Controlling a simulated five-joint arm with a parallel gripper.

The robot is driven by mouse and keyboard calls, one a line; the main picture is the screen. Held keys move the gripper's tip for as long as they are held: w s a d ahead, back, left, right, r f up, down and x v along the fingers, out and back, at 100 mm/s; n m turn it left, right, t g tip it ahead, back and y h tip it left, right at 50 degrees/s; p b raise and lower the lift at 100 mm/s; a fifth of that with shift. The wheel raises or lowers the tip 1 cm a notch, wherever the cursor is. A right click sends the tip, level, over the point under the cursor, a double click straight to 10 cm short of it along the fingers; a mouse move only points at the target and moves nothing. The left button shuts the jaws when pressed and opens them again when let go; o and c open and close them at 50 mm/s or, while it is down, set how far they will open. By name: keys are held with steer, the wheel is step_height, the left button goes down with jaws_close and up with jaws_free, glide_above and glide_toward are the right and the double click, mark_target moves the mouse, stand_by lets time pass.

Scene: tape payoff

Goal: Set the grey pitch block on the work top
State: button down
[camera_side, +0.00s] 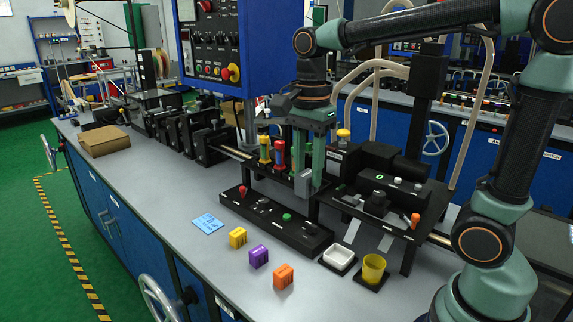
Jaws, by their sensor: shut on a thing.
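The grey pitch block (302,184) is a small light-grey block held between the fingertips of my gripper (308,176). My gripper hangs down from my arm with its two long green fingers shut on the block. The block is upright, just above or behind the black control strip; I cannot tell its exact height. The grey work top (190,200) is a long bench surface, with bare room at its front left.
Yellow (238,238), purple (258,257) and orange (283,276) blocks stand in a row near the front edge. A blue card (208,223) lies left of them. The black control strip (276,222), white tray (339,258) and yellow cup (374,268) are close by.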

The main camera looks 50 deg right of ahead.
steer(key=s+a+f, duration=0.3)
steer(key=s+f, duration=0.1)
steer(key=s, duration=0.2)
step_height(320, 180, down, 20)
steer(key=shift+w+a, duration=0.1)
steer(key=shift+w, duration=0.05)
stand_by(0.3)
steer(key=shift+f, duration=0.15)
steer(key=c, duration=0.6)
jaws_free()
